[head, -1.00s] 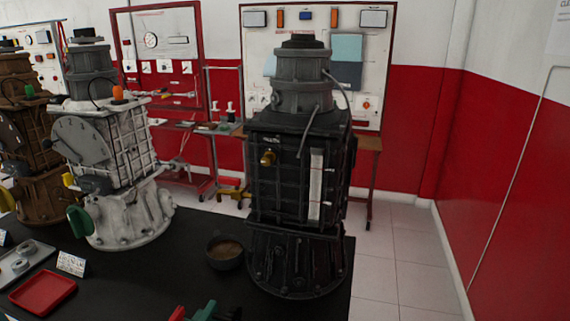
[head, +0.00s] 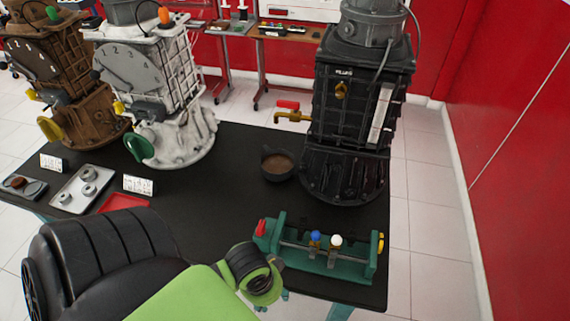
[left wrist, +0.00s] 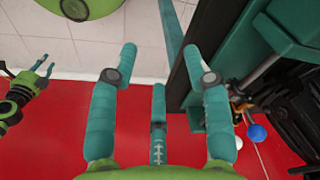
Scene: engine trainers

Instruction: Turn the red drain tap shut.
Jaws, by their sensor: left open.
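The drain tap (head: 293,117) sticks out from the left side of the black engine in the head view. Its body is brass, and its red handle (head: 288,104) lies roughly level above the pipe. My left gripper (head: 270,294) is low at the bench's front edge in the head view, well in front of the tap and apart from it; its fingers are mostly hidden behind the wrist. In the left wrist view my left gripper (left wrist: 159,60) has its teal fingers spread wide with nothing between them. The tap is not clear in that view.
A teal rack (head: 325,262) with blue and white knobs stands at the bench front, close to my left gripper. A brown-filled bowl (head: 277,163) sits below the tap. White (head: 165,90) and brown (head: 60,70) engines stand to the left. Black bench top (head: 225,195) is clear mid-bench.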

